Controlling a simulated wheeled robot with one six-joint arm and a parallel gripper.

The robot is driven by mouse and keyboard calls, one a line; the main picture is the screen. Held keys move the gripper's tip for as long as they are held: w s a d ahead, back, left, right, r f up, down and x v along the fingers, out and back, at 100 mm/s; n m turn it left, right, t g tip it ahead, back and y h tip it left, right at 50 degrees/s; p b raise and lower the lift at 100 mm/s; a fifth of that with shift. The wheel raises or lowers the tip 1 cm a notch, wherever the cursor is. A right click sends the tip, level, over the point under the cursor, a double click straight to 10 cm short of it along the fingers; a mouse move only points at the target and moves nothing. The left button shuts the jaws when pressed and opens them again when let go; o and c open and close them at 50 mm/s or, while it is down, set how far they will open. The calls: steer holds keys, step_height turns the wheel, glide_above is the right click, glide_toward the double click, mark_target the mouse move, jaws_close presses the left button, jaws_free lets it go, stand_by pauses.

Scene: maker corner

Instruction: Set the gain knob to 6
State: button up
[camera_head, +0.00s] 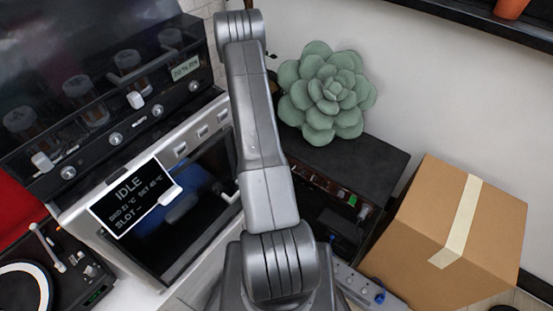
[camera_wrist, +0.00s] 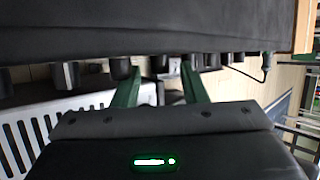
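In the head view a black amplifier-like box (camera_head: 345,160) stands behind my arm, with a row of small controls along its front edge. In the wrist view the dark box (camera_wrist: 180,30) fills the top, with several dark knobs along its lower edge. The green fingers of my gripper (camera_wrist: 161,70) reach toward this row and stand apart. One knob (camera_wrist: 158,64) shows between the fingertips; I cannot tell whether they touch it. No labels or pointer marks are readable, so I cannot tell which knob is the gain knob or its setting. My gripper is hidden in the head view.
A green succulent-shaped cushion (camera_head: 325,92) sits on the box. A cardboard box (camera_head: 485,225) stands to the right, with a power strip (camera_head: 362,288) beside it. A machine with an IDLE screen (camera_head: 128,198) and a black cabinet with jars (camera_head: 100,110) stand left.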

step_height(320, 180, up, 10)
steer(key=p, duration=0.1)
stand_by(0.5)
steer(key=shift+a, duration=0.1)
steer(key=s+a+r+m+t+y+b, duration=0.2)
steer(key=s+a+r+y+b, duration=0.15)
steer(key=b, duration=0.35)
steer(key=w+a+b+x, duration=0.1)
steer(key=b+x, duration=0.2)
steer(key=x, duration=1.1)
steer(key=shift+f, duration=0.2)
steer(key=shift+a+y, duration=0.15)
steer(key=shift+y, duration=0.1)
